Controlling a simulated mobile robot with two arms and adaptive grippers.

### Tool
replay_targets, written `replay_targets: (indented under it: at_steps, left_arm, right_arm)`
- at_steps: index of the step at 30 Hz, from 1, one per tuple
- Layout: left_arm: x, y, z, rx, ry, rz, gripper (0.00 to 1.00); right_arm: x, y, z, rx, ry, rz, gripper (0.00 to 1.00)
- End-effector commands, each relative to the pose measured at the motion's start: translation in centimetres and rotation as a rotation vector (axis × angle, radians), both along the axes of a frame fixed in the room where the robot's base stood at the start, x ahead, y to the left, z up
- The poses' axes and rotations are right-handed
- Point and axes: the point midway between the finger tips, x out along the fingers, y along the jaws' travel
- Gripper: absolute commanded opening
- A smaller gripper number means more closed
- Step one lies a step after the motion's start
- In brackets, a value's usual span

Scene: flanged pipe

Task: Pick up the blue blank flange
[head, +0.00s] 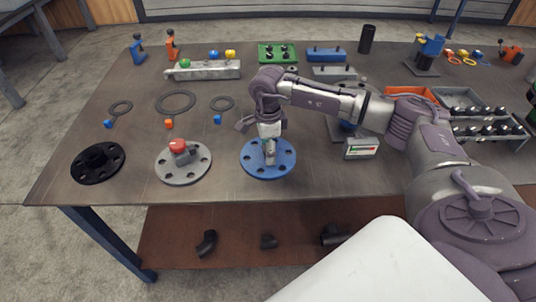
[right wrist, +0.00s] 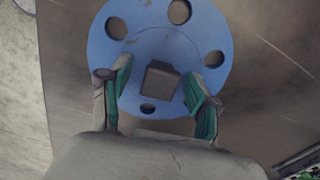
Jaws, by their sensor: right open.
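The blue blank flange (head: 254,169) lies flat on the table, in the front middle of the head view. It is a round disc with bolt holes and a dark square block in its middle, as the right wrist view of the flange (right wrist: 204,38) shows. My right gripper (head: 269,158) points down over the flange. In the right wrist view the two green-padded fingers of the right gripper (right wrist: 158,85) stand apart, one on each side of the dark block (right wrist: 161,80), with a gap on both sides. My left gripper is in neither view.
A grey flange (head: 196,168) with a red knob and a black flange (head: 97,163) lie to the left. Rings with coloured tags lie behind them. A small device with a display (head: 361,148) stands close on the right. Bare table (head: 75,190) is free at the front left.

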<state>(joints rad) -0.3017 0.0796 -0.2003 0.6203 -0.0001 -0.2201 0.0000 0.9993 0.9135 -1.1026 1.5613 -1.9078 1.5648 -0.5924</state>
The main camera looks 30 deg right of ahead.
Motion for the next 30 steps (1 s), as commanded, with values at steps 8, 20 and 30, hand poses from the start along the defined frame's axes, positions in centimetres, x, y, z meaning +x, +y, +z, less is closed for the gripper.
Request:
replay_targets:
  at_steps: [8,20,30]
  left_arm:
    - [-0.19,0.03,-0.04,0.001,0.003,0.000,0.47]
    - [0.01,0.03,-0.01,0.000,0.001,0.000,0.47]
    - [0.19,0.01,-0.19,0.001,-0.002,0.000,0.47]
  right_arm:
    - [0.01,0.02,0.04,0.000,0.000,0.000,0.28]
    - [0.09,0.03,0.20,0.001,-0.003,0.000,0.00]
    - [0.13,0.02,0.79,0.001,-0.004,0.000,0.00]
